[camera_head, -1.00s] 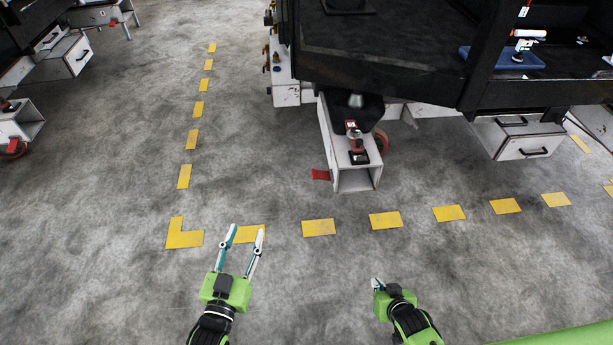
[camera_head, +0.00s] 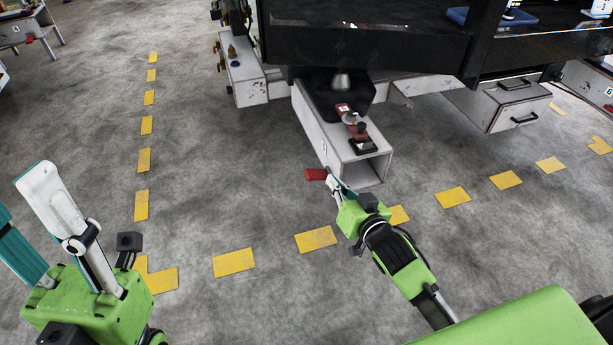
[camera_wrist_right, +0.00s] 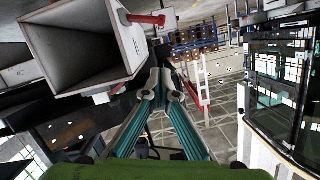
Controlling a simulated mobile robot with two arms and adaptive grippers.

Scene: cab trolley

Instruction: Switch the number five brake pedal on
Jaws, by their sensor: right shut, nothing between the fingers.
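The red brake pedal (camera_head: 316,174) sticks out from the left side of a white box-section leg (camera_head: 325,150) under the trolley. It also shows at the top of the right wrist view (camera_wrist_right: 148,19), beside the open end of the leg (camera_wrist_right: 80,45). I cannot read a number on it. My right gripper (camera_head: 335,182) is shut and empty, with its tips close to the pedal, just right of and below it in the head view. Contact cannot be told. Its shut fingers show in the right wrist view (camera_wrist_right: 161,78). My left gripper (camera_head: 18,192) is open and empty at the lower left.
The black trolley (camera_head: 400,45) fills the top, with a white drawer box (camera_head: 510,100) at right. A red and black fitting (camera_head: 356,130) sits on the leg. Yellow floor dashes (camera_head: 316,239) run in front.

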